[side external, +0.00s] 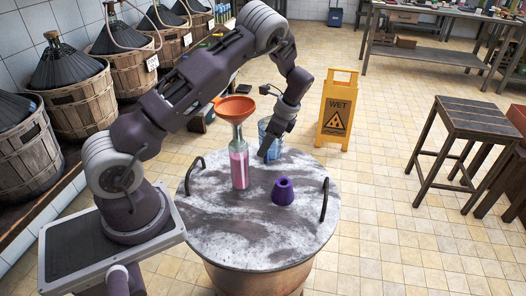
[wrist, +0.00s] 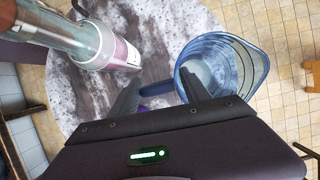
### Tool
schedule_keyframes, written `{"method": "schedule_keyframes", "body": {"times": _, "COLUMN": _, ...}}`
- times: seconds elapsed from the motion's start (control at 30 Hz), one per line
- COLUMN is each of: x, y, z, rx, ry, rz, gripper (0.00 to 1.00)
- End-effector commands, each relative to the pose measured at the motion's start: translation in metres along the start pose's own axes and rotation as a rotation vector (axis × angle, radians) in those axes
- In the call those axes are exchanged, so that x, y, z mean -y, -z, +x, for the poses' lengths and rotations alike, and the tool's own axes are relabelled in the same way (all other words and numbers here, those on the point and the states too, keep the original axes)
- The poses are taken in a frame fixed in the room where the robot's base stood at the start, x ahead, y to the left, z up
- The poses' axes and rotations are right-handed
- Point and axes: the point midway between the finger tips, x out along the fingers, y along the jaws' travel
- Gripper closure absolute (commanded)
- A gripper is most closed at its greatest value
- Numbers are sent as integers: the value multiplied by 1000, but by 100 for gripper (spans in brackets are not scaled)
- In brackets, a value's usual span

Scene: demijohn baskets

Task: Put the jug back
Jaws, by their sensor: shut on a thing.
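The jug is clear blue plastic and looks empty. It shows upright behind my gripper in the side external view (side external: 265,127), at the back edge of the round table (side external: 215,245). The wrist view looks down into its open mouth (wrist: 240,62). My gripper (wrist: 160,94) is shut on the jug's handle, which lies between the two fingers. In the side view my gripper (side external: 269,148) partly hides the jug. I cannot tell whether its base touches the table or hangs just above it.
A glass bottle (side external: 239,165) with pink liquid and an orange funnel (side external: 235,107) on top stands left of the jug. The table has two dark handles (side external: 324,200). A yellow wet-floor sign (side external: 337,110) stands behind.

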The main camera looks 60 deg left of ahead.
Motion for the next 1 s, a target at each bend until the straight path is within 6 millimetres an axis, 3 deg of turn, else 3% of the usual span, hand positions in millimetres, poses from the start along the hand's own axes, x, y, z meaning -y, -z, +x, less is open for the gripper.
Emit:
{"method": "schedule_keyframes", "body": {"times": 0.1, "x": -1, "y": -13, "z": 6, "rx": 1, "ry": -3, "rz": -2, "gripper": 100}}
{"method": "schedule_keyframes", "body": {"times": 0.27, "x": -1, "y": 2, "z": 35, "rx": 2, "ry": -1, "rz": -1, "gripper": 100}}
{"method": "schedule_keyframes", "body": {"times": 0.6, "x": 0, "y": 4, "z": 40, "rx": 0, "ry": -1, "rz": -1, "gripper": 100}}
{"method": "schedule_keyframes", "body": {"times": 0.63, "x": 0, "y": 4, "z": 40, "rx": 0, "ry": -1, "rz": -1, "gripper": 39}}
{"method": "schedule_keyframes", "body": {"times": 0.7, "x": 0, "y": 4, "z": 40, "rx": 0, "ry": -1, "rz": -1, "gripper": 25}}
{"method": "schedule_keyframes", "body": {"times": 1.0, "x": 0, "y": 4, "z": 39, "rx": 1, "ry": -1, "rz": -1, "gripper": 23}}
